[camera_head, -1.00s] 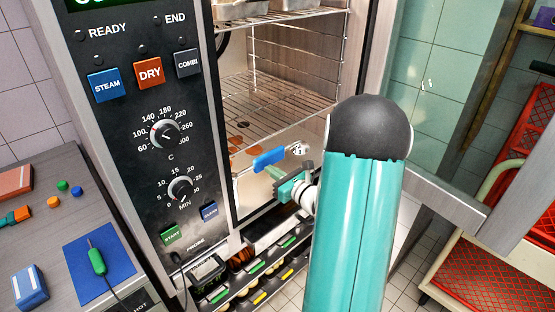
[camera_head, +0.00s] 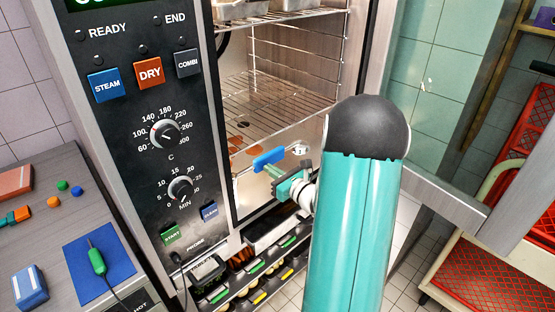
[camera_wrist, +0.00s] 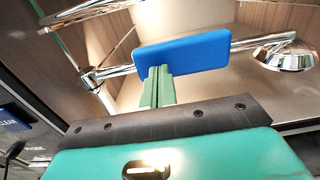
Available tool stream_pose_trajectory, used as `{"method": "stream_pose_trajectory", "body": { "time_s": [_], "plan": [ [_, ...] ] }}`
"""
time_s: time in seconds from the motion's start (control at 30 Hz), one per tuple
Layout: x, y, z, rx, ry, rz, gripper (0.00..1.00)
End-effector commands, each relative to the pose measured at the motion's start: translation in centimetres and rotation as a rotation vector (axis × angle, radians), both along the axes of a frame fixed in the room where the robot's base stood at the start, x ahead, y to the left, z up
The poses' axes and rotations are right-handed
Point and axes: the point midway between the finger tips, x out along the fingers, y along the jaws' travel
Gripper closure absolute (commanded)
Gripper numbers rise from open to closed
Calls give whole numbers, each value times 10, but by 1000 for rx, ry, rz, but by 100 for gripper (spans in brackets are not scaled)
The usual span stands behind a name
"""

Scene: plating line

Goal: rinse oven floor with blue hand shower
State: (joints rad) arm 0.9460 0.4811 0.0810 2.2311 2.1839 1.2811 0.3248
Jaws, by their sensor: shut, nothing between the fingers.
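The hand shower has a flat blue grip (camera_head: 268,160) and a chrome head (camera_head: 300,149). It is at the front of the open oven, above its lower front edge. In the wrist view the blue grip (camera_wrist: 182,52) lies across the middle, with the chrome head (camera_wrist: 284,52) to its right. My gripper (camera_head: 270,170) is shut and empty. In the wrist view its green fingertips (camera_wrist: 158,72) overlap the lower edge of the grip; I cannot tell whether they touch. The oven floor (camera_head: 268,140) is pale metal with brown spots (camera_head: 237,140) at its left.
A wire rack (camera_head: 285,97) is above the oven floor. The control panel (camera_head: 150,130) stands to the left, and the open door (camera_head: 435,190) to the right. Below the oven is a drawer of colored items (camera_head: 265,275). A counter (camera_head: 60,225) is at the left.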

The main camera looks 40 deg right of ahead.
Motion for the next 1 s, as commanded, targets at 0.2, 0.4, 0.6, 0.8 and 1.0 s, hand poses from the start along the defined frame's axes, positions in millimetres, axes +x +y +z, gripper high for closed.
{"method": "stream_pose_trajectory", "body": {
  "time_s": [0.2,0.4,0.6,0.8,1.0],
  "plan": [
    [13,1,0,0,-1,3,100],
    [23,2,-1,1,0,2,100],
    [34,2,0,0,0,4,100],
    [45,2,0,0,0,1,100],
    [56,3,0,1,0,3,100]
  ]
}}
